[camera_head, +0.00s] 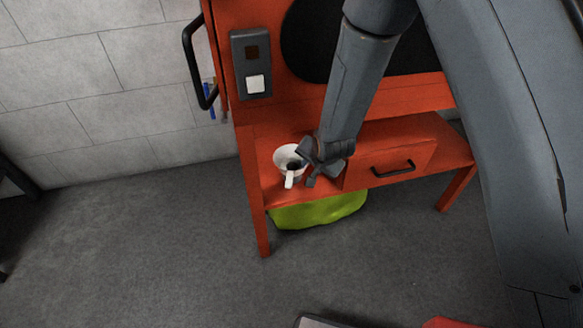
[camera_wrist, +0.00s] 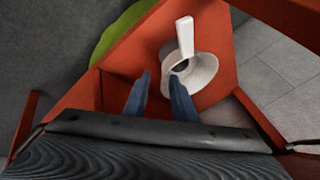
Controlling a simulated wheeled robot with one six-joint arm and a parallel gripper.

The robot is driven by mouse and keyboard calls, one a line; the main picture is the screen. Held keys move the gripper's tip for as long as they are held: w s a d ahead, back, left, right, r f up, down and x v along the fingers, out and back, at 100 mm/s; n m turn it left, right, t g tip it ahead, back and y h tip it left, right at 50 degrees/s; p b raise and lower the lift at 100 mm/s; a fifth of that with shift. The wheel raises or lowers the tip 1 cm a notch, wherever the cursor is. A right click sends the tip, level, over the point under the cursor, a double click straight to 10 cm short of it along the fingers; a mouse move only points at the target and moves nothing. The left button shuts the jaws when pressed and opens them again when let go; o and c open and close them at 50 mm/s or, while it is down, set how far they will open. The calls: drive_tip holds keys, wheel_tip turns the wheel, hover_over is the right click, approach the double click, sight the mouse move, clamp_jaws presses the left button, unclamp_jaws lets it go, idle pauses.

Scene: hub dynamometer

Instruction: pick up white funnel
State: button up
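The white funnel (camera_head: 287,160) stands on the left end of the orange bench shelf, with its wide mouth up and a flat white handle toward the front. In the wrist view the funnel (camera_wrist: 203,69) is just beyond the fingertips, mostly in front of the right finger. My gripper (camera_head: 312,172) is beside the funnel on its right in the head view, close to its rim. In the wrist view my gripper (camera_wrist: 160,78) has its two fingers apart with nothing between them. I cannot tell whether a finger touches the funnel.
The orange bench (camera_head: 262,190) has a drawer (camera_head: 388,160) with a black handle, right of my gripper. An upright panel with a switch box (camera_head: 251,65) rises behind. A yellow-green thing (camera_head: 318,211) lies beneath the bench. Floor at the front left is clear.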

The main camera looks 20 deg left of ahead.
drive_tip(key=x, duration=0.4)
drive_tip(key=w+x, duration=0.1)
drive_tip(key=x, duration=0.1)
drive_tip(key=shift+a+r+b, duration=0.3)
drive_tip(key=shift+r+b, duration=0.05)
drive_tip(key=shift+r, duration=0.05)
drive_tip(key=shift+c, duration=0.4)
clamp_jaws()
